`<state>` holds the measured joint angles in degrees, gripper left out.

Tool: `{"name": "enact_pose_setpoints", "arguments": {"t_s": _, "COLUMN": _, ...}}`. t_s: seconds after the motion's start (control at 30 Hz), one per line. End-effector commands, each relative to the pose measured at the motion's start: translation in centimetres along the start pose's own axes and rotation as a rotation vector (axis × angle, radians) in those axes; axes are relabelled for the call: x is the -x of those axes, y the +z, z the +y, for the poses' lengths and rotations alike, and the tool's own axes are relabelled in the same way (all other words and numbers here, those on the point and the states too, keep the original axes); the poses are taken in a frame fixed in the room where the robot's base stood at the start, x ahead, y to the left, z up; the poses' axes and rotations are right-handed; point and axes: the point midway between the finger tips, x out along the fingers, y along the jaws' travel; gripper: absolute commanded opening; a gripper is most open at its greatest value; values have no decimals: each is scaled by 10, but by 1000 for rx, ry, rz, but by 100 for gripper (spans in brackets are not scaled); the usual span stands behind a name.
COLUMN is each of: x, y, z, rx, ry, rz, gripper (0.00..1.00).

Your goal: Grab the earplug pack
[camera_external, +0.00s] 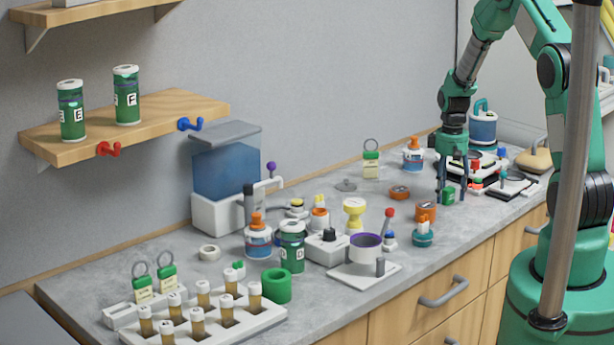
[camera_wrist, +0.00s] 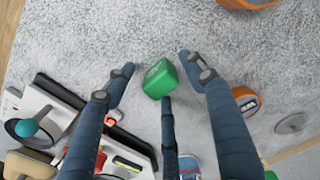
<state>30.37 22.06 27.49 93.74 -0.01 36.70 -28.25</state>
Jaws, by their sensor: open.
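A small green block-shaped pack (camera_external: 448,194), which looks like the earplug pack, lies on the grey counter. It also shows in the wrist view (camera_wrist: 159,79), with light marking on one face. My gripper (camera_external: 450,188) points down over it with fingers spread on its sides. In the wrist view my gripper (camera_wrist: 157,76) is open, with one finger left, one right and one below the pack. The lower fingertip is close to the pack; I cannot tell whether it touches. Nothing is held.
An orange container (camera_external: 426,211) and a teal-based item (camera_external: 423,234) stand close by. A black and white device (camera_external: 474,168) lies behind the gripper. An orange ring (camera_external: 399,193) is to the left. Bare counter surrounds the pack in the wrist view.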

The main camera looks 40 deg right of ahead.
Motion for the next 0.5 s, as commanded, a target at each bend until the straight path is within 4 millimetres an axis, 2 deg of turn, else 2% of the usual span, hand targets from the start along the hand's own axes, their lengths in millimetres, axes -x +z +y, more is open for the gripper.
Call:
{"name": "enact_pose_setpoints", "arguments": {"t_s": 0.1, "x": 0, "y": 0, "z": 0, "rx": 0, "ry": 0, "rz": 0, "gripper": 53}}
{"name": "enact_pose_setpoints", "arguments": {"t_s": 0.3, "x": 0, "y": 0, "z": 0, "rx": 0, "ry": 0, "rz": 0, "gripper": 13}}
{"name": "enact_pose_setpoints", "arguments": {"t_s": 0.5, "x": 0, "y": 0, "z": 0, "rx": 0, "ry": 0, "rz": 0, "gripper": 12}}
